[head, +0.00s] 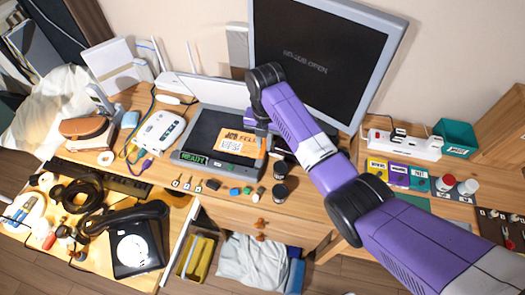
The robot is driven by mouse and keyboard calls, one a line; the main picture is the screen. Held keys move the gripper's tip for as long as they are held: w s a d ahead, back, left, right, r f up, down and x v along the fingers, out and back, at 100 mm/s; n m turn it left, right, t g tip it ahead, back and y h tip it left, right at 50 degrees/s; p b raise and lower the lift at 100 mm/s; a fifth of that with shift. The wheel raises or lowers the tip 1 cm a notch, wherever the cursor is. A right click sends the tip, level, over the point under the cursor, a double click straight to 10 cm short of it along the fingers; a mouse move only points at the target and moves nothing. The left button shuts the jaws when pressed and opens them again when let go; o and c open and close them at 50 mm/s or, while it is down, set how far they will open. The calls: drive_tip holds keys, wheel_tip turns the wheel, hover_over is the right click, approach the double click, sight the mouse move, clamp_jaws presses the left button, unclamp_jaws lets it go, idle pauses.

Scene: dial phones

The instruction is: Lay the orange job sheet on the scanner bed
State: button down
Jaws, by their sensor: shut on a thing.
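The orange job sheet (236,142), with dark lettering and a pale panel, is in the head view over the dark bed of the scanner (201,130). The scanner's raised pale lid (208,89) stands behind, and its front shows a green READY display (194,159). My gripper (262,140) is at the sheet's right edge and shut on it. The sheet looks roughly flat and lies within the bed's outline, toward the right. I cannot tell whether it touches the glass. My gripper and arm hide the scanner's right end.
A large monitor (315,60) stands behind my arm. A white device (158,132) with cables is left of the scanner. Keys and small coloured pieces (235,192) lie along the front. A black dial phone (133,245) is at lower left. A power strip (403,143) is at right.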

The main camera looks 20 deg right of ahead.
drive_tip(key=shift+w+d+f+b, duration=0.25)
drive_tip(key=shift+w+f+b, duration=0.05)
drive_tip(key=shift+b, duration=0.05)
drive_tip(key=shift+f+b, duration=0.7)
drive_tip(key=shift+f, duration=0.5)
drive_tip(key=c, duration=1.3)
unclamp_jaws()
drive_tip(key=shift+r+b, duration=0.35)
drive_tip(key=shift+r, duration=3.55)
